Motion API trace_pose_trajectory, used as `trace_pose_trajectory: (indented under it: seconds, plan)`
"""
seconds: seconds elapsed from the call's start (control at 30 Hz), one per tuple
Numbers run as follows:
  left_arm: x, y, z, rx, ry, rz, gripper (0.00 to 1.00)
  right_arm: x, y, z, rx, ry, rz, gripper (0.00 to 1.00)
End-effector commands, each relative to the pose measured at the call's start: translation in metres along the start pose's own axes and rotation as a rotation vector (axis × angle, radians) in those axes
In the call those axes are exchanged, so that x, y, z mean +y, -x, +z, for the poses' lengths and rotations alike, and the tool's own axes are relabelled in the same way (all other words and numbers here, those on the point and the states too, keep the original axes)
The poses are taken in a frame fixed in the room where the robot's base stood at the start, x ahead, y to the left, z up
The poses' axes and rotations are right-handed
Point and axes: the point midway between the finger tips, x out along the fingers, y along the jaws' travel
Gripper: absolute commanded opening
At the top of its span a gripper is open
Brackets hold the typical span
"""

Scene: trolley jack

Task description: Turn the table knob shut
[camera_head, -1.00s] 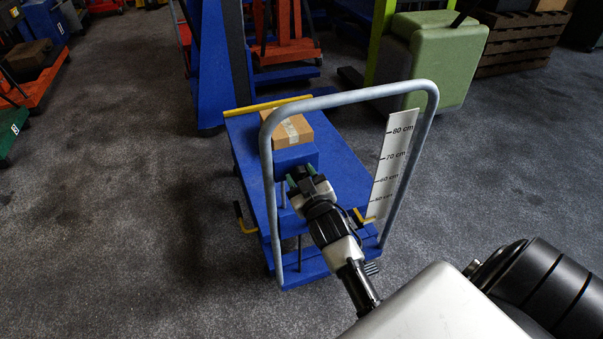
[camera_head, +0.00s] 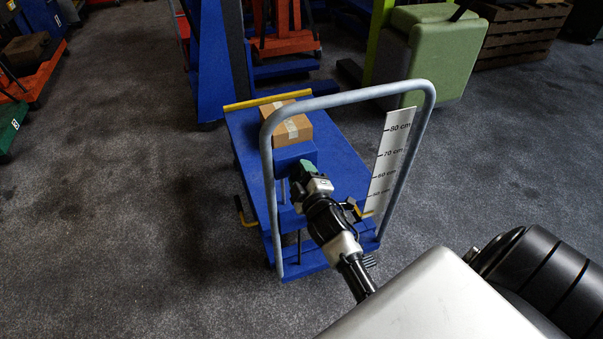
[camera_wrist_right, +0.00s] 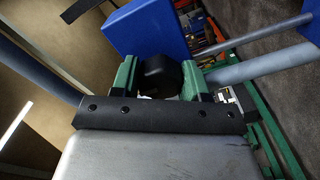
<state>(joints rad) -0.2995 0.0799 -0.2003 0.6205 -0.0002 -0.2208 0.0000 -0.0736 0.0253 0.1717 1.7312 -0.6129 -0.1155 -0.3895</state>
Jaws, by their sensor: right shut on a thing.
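The blue lift table (camera_head: 345,165) of the trolley jack stands on the grey floor with a grey tubular handle (camera_head: 430,110) at its near end. A blue block (camera_head: 297,156) sits on the table top near that handle. My right gripper (camera_head: 303,170) reaches through the handle to the near side of the block. In the right wrist view, the green fingers of my right gripper (camera_wrist_right: 160,80) are shut on a black rounded knob (camera_wrist_right: 160,72) between them. In the head view the fingers hide the knob. My left gripper is not in view.
A cardboard box (camera_head: 287,124) rests on the table behind the block. A white height scale (camera_head: 390,155) stands at the handle's right side.

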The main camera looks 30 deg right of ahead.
Motion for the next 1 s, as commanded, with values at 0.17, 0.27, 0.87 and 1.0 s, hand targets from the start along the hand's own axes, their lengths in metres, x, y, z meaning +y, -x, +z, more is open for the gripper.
trace_pose_trajectory:
  seconds: [0.17,0.27,0.87,1.0]
  plan:
    - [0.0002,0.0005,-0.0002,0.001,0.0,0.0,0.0,-0.0006,0.0002,-0.0003,0.001,0.024,-0.001,0.21]
    - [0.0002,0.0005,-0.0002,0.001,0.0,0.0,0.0,-0.0007,0.0002,-0.0002,0.001,0.028,-0.001,0.21]
    - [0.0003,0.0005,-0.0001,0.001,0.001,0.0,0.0,-0.0003,0.0001,0.0,0.0,0.026,-0.001,0.7]
    - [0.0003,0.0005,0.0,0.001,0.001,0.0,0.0,-0.0004,0.0017,0.0001,0.0,0.025,-0.001,0.7]
